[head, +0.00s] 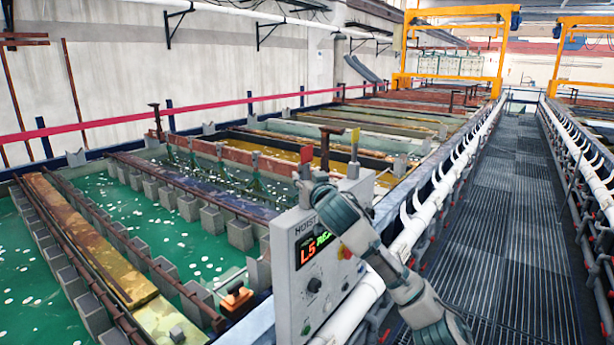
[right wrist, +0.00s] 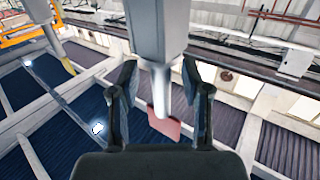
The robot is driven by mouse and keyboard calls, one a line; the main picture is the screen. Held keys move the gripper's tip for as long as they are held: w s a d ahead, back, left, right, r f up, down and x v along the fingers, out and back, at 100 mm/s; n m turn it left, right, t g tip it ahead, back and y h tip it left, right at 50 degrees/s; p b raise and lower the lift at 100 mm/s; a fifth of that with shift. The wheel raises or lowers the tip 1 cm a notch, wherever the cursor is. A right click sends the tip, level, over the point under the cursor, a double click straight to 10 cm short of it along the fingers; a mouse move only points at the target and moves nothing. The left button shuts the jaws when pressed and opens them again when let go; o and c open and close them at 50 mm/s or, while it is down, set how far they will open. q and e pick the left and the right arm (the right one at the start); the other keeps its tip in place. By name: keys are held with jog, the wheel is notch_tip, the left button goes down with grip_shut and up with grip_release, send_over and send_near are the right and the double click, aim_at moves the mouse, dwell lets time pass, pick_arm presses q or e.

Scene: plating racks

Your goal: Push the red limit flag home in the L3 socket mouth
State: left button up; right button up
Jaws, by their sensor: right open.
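The red limit flag (head: 306,154) stands at the top left of the grey hoist control box (head: 297,262) in the head view. In the right wrist view the red flag (right wrist: 166,126) is at the end of a pale rod that runs from a grey block (right wrist: 150,30). My right gripper (head: 308,182) is at the flag's stem in the head view. In the right wrist view its two fingers (right wrist: 163,100) are spread on either side of the rod, with gaps showing. No L3 label can be read, and the seating of the stem cannot be told. My left gripper is not in view.
A yellow flag (head: 355,138) stands on the box's right side. The box's display reads L5. Green tanks (head: 130,215) lie to the left. A white pipe rail (head: 430,210) and a grated walkway (head: 510,210) run along the right; the walkway is clear.

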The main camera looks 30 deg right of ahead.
grip_shut()
jog(key=shift+r, duration=0.15)
